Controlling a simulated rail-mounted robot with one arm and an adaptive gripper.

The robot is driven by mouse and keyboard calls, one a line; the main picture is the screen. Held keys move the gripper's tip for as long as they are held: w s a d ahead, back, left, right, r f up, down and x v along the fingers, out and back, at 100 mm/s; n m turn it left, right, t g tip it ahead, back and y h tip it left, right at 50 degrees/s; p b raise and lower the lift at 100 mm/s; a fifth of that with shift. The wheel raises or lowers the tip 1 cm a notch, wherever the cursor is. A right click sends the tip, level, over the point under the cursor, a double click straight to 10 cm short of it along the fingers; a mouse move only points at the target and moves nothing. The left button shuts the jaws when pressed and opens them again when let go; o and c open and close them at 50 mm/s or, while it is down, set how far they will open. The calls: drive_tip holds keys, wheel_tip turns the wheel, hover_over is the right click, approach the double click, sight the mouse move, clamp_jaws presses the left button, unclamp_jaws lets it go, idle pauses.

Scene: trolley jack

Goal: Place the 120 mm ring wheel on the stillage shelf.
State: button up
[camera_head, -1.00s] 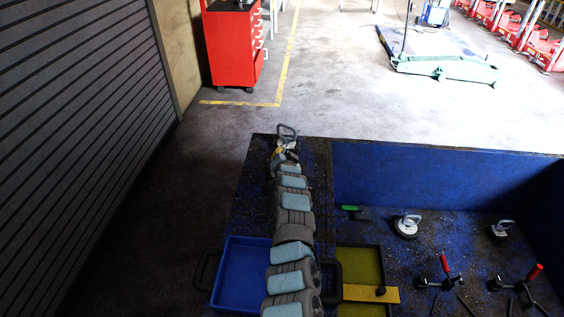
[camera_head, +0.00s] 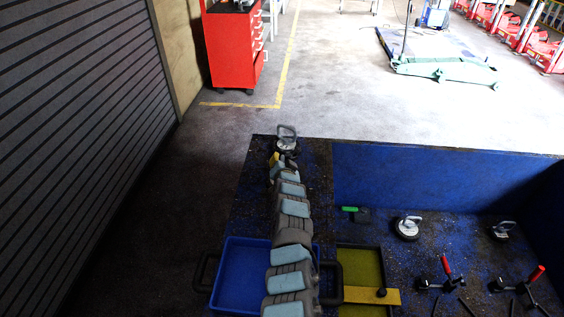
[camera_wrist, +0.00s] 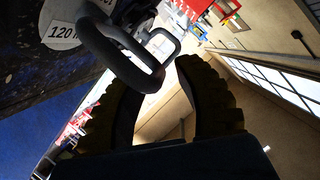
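The 120 mm ring wheel (camera_head: 287,146) is a pale disc with a grey loop handle. It sits at the far end of a worn dark-blue surface (camera_head: 245,207), which looks like the stillage shelf. In the wrist view its white label reading 120 (camera_wrist: 62,32) is at the top left, and its dark loop handle (camera_wrist: 122,48) reaches toward my fingertips. My gripper (camera_head: 280,160) is just on the near side of the wheel. Its two ridged yellow-black fingers (camera_wrist: 155,78) stand apart with a gap. The handle's end shows at that gap; whether it touches a finger is unclear.
Two similar handled discs (camera_head: 408,228) (camera_head: 502,231) stand on the blue-walled surface at right, with red-handled tools (camera_head: 446,272) nearby. A blue tray (camera_head: 236,276) and a yellow-green tray (camera_head: 362,265) flank my arm. A red cabinet (camera_head: 234,45) stands on the floor beyond.

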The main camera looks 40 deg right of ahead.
drive_tip(key=shift+s+a+r+p, duration=0.2)
drive_tip(key=shift+r+p, duration=0.1)
drive_tip(key=shift+p, duration=0.55)
drive_tip(key=p+v, duration=1.1)
drive_tip(key=p, duration=1)
drive_tip(key=shift+s, duration=0.2)
drive_tip(key=shift+f, duration=0.15)
drive_tip(key=shift+a, duration=0.1)
